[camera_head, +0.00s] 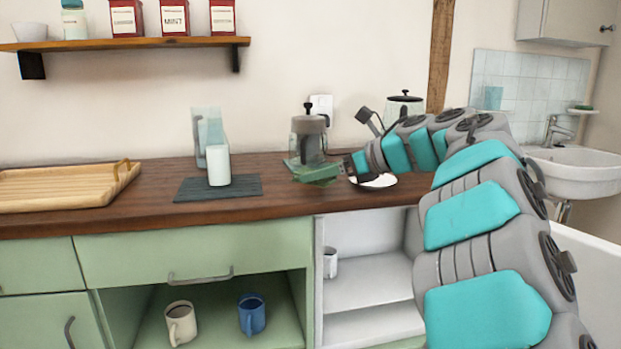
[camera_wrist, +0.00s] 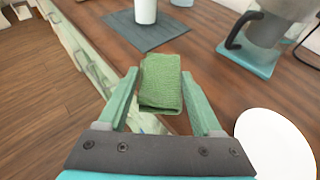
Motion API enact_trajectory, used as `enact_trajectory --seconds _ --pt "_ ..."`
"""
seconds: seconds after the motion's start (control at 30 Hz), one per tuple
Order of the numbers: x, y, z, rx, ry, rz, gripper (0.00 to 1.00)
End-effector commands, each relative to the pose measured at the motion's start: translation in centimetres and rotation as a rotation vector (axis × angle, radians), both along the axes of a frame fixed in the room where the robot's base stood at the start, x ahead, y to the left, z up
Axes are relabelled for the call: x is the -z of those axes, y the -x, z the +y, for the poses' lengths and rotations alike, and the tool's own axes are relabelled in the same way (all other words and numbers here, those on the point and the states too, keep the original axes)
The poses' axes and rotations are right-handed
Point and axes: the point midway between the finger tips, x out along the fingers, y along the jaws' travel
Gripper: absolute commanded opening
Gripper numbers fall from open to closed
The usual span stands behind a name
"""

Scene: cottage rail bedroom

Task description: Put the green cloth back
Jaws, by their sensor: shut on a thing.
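The green cloth (camera_wrist: 161,82) is a small folded pad. It sits between the two green fingers of my gripper (camera_wrist: 160,88) in the wrist view. My gripper is shut on it and holds it near the counter's front edge. In the head view the cloth (camera_head: 322,174) shows beside my gripper (camera_head: 330,170), in front of the grey-lidded coffee maker (camera_head: 308,138). The fingers partly hide the cloth there. I cannot tell how high it is above the counter.
A white plate (camera_wrist: 275,145) lies close by on the right in the wrist view. A wooden tray (camera_head: 65,188) is at far left. Mugs stand in the open shelves below.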

Motion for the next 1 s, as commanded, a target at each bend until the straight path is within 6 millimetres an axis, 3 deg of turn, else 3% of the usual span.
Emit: enact_trajectory --seconds 0.4,0.67,1.0 --pt "0.3 -5.2 2.0 -0.002 -0.003 0.001 0.13" --pt "0.7 -6.0 2.4 0.001 -0.002 -0.001 0.13" --pt "3.9 -6.0 2.4 0.001 -0.003 0.001 0.13"
